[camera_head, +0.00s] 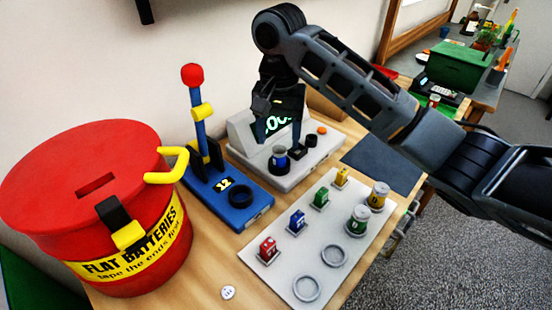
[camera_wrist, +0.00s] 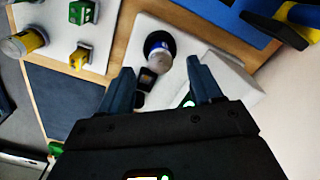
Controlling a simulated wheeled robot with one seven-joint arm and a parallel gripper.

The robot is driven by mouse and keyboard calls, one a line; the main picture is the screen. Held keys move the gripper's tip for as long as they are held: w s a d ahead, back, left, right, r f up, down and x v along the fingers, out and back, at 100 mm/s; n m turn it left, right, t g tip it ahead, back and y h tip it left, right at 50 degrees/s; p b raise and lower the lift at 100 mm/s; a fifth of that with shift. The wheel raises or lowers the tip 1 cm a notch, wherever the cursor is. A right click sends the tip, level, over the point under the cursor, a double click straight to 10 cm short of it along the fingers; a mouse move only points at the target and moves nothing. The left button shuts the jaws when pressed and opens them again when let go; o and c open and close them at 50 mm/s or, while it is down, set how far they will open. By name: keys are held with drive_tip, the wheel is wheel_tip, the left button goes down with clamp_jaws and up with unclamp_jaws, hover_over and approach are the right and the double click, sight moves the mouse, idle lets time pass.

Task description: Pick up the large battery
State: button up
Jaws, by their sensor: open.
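A large round blue battery with a pale metal top (camera_head: 280,158) stands upright in a dark round socket on the white tester (camera_head: 310,165). In the wrist view the blue battery (camera_wrist: 157,45) shows just beyond and between the fingertips. My gripper (camera_head: 280,132) is open, pointing down above this battery, with nothing held. Its two dark fingers also show in the wrist view (camera_wrist: 160,68). Two other large round batteries, yellow (camera_head: 378,196) and green (camera_head: 358,221), stand on the grey tray (camera_head: 322,240). I cannot tell whether the fingers touch the blue battery.
Several small block batteries, red (camera_head: 268,250), blue (camera_head: 297,221), green (camera_head: 321,197) and yellow (camera_head: 341,178), stand on the tray beside empty rings. A blue lever device (camera_head: 230,195) and a red battery bin (camera_head: 90,190) are to the left. A dark mat (camera_head: 385,160) lies clear.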

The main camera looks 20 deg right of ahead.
sight(280, 148)
drive_tip(key=shift+w+d+f, duration=0.1)
drive_tip(key=shift+w+f, duration=0.05)
drive_tip(key=shift+f, duration=1.2)
drive_tip(key=shift+w+d+f, duration=0.1)
drive_tip(key=shift+f, duration=1.2)
drive_tip(key=c, duration=1.2)
drive_tip(key=shift+r, duration=0.15)
